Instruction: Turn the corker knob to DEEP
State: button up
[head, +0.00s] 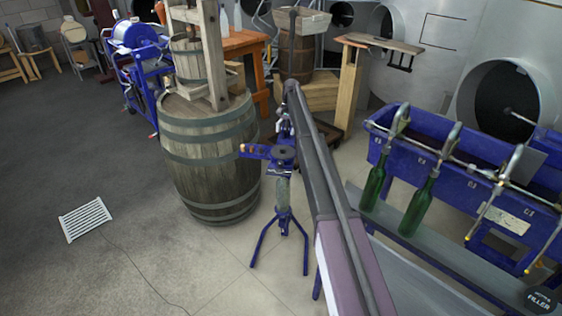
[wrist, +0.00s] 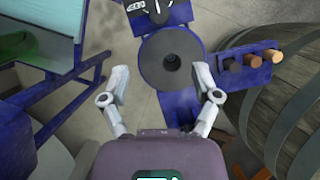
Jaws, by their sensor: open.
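The blue corker (head: 284,205) stands on tripod legs on the floor beside the large barrel, partly hidden by my arm. In the wrist view its grey round disc (wrist: 171,62) with a dark central hole lies just beyond my fingers. A dark knob (wrist: 157,9) with white marks is at the top edge, cut off by the frame. Its labels and setting are too small to read. My gripper (wrist: 163,82) is open and empty, its two fingers apart on either side of the disc in the picture, short of the knob. In the head view my arm hides much of it.
A blue side shelf (wrist: 239,62) on the corker holds three cork-like cylinders. A wooden barrel (head: 212,165) stands close on the left. The blue filler (head: 450,180) with green bottles is at right. A white floor grate (head: 85,219) lies on open floor at left.

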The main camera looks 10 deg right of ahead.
aim_at(280, 162)
jog(key=shift+f, duration=0.15)
jog(key=b+x, duration=1.2)
jog(key=x, duration=0.1)
jog(key=shift+a+f+b, duration=0.1)
jog(key=shift+f+b, duration=0.2)
jog(key=shift+b, duration=0.1)
dwell(0.5)
jog(key=shift+c, duration=0.2)
grip_shut()
